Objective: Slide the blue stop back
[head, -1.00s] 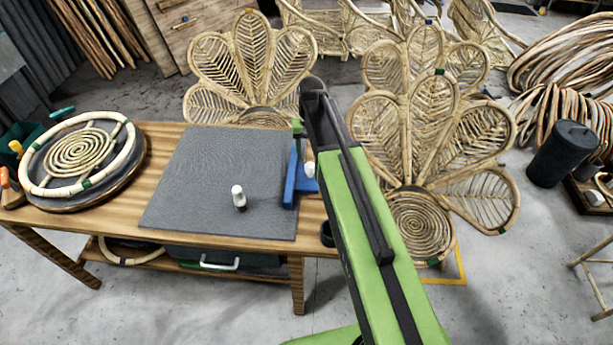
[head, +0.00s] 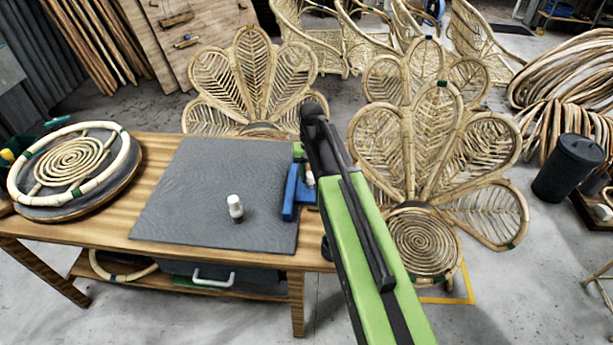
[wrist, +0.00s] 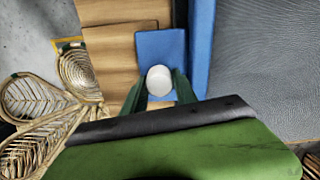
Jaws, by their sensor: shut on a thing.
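The blue stop (head: 289,192) lies along the right edge of the grey mat (head: 190,175) on the wooden table. In the wrist view its long bar (wrist: 199,45) runs beside the mat, and a flat blue foot (wrist: 160,45) carries a round white knob (wrist: 159,79). My gripper (wrist: 160,90) has its two dark green fingers on either side of this knob, shut on it. In the head view my arm hides most of the fingers, and only a bit of the knob shows.
A white peg (head: 235,208) stands on the mat. A rattan ring with a spiral (head: 70,165) lies on a round board at the table's left. Petal-backed rattan chairs (head: 250,80) stand behind and to the right. A dark bin (head: 568,165) is at far right. Bare tabletop shows left of the mat.

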